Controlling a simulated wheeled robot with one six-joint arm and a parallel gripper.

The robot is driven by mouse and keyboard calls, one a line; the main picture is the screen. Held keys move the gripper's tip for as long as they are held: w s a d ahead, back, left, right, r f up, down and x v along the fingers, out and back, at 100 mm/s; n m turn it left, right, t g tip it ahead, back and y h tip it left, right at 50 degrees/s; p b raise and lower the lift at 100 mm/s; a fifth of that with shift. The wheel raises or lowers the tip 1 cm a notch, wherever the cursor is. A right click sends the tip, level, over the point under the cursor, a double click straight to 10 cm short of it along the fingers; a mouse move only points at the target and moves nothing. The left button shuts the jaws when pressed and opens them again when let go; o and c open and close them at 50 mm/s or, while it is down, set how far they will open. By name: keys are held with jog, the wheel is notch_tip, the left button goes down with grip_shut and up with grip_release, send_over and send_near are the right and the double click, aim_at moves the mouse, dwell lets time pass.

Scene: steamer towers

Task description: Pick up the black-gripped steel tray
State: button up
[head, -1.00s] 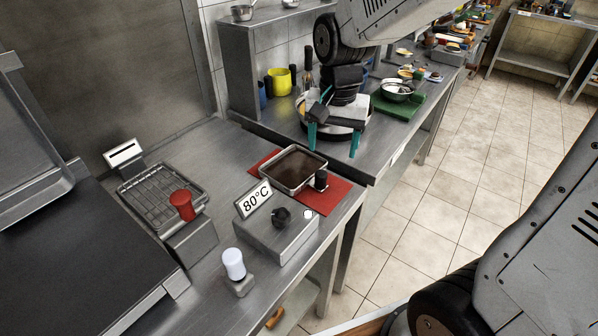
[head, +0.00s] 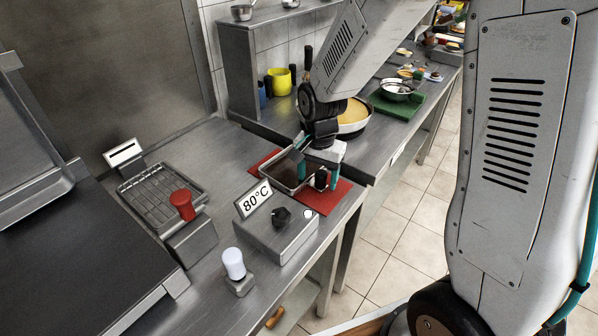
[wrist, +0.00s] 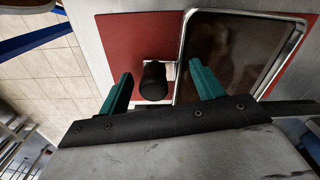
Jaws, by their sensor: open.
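The steel tray (head: 278,177) with a dark brown inside lies on a red mat (head: 325,199) on the steel counter. Its black grip (head: 321,180) sticks out from the right side. In the wrist view the black grip (wrist: 153,82) lies between my gripper's teal fingers, with the tray (wrist: 225,50) to its right. My gripper (head: 318,170) is open and empty above the grip, fingers pointing down. The fingers look apart from the grip.
A control box with an 80°C sign (head: 254,198) stands just in front of the tray. A pan with yellow contents (head: 353,115) stands behind my gripper.

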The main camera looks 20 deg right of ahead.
jog(key=shift+f, duration=0.15)
jog(key=c, duration=1.3)
